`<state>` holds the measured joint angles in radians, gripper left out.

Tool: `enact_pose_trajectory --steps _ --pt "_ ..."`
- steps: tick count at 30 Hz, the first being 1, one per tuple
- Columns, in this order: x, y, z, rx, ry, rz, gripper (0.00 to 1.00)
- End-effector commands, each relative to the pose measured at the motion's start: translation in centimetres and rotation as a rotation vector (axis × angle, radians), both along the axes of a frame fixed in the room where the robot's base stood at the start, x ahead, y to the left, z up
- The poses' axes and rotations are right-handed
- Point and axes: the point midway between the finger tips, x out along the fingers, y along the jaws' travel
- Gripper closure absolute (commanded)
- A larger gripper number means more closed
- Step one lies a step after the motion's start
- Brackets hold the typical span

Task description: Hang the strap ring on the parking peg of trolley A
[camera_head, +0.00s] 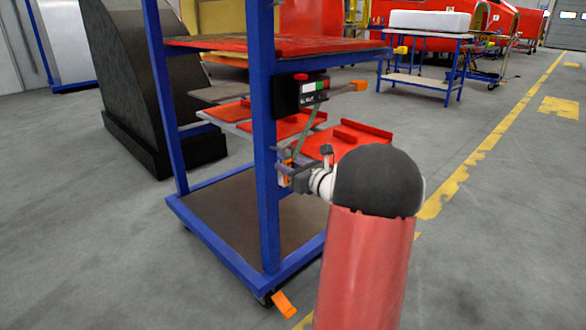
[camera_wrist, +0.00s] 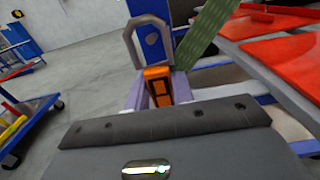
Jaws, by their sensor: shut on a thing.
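Trolley A seems to be the blue-framed trolley (camera_head: 262,160) in front of me. My gripper (camera_head: 291,177) is beside its near post. In the wrist view its fingers (camera_wrist: 160,92) are shut on an orange tab (camera_wrist: 158,74) below the grey strap ring (camera_wrist: 130,38). The ring stands upright with the blue post behind it. A small blue round shape (camera_wrist: 152,38) shows through its opening; I cannot tell whether it is the peg's end or whether the ring is around it. A green strap (camera_wrist: 205,35) runs up to the right; it also shows in the head view (camera_head: 308,132).
Red panels (camera_head: 350,138) lie on shelves behind. An orange pedal (camera_head: 283,304) is near the floor. Floor to the right is clear.

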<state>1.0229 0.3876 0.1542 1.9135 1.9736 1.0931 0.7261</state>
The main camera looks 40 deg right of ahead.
Motion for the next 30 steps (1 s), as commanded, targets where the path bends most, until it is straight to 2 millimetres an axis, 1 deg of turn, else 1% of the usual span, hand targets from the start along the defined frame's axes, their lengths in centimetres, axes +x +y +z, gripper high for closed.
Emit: enact_pose_trajectory --steps 9,15,30 --pt "1.9 0.1 -0.1 0.0 -0.001 0.0 1.0" --pt "2.7 0.2 -0.8 -0.001 -0.002 0.0 1.0" --pt "3.0 0.2 -1.0 0.0 -0.001 -0.001 1.0"
